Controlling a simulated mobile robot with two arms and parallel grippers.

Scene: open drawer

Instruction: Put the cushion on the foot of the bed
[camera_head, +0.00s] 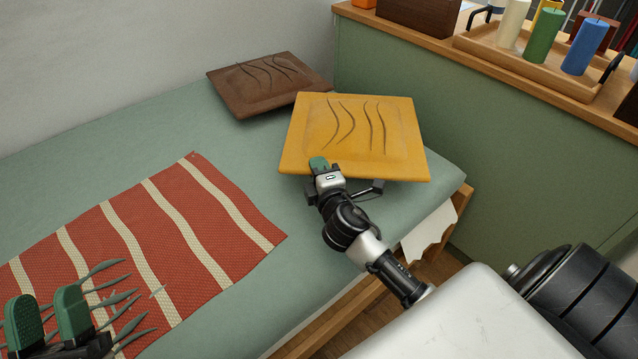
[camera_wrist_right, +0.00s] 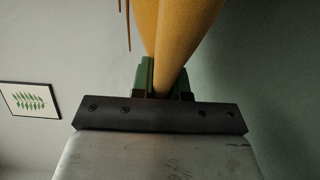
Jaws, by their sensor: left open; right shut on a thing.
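The yellow cushion (camera_head: 375,145), square with dark wavy lines, is at the end of the bed (camera_head: 120,130) near the green partition. My right gripper (camera_head: 320,166) is shut on its near edge. In the right wrist view the yellow cloth (camera_wrist_right: 175,40) is pinched between the green fingers (camera_wrist_right: 165,82). I cannot tell whether the cushion touches the mattress. A brown cushion (camera_head: 265,85) with similar lines lies behind it by the wall. My left gripper (camera_head: 48,318) is open and empty over the striped blanket, at the lower left.
A red and cream striped blanket (camera_head: 190,235) lies across the bed. A green partition (camera_head: 500,170) with a wooden top stands at the right, bearing a candle tray (camera_head: 480,48). White cloth (camera_head: 430,235) hangs at the bed corner. Bare mattress lies between blanket and cushions.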

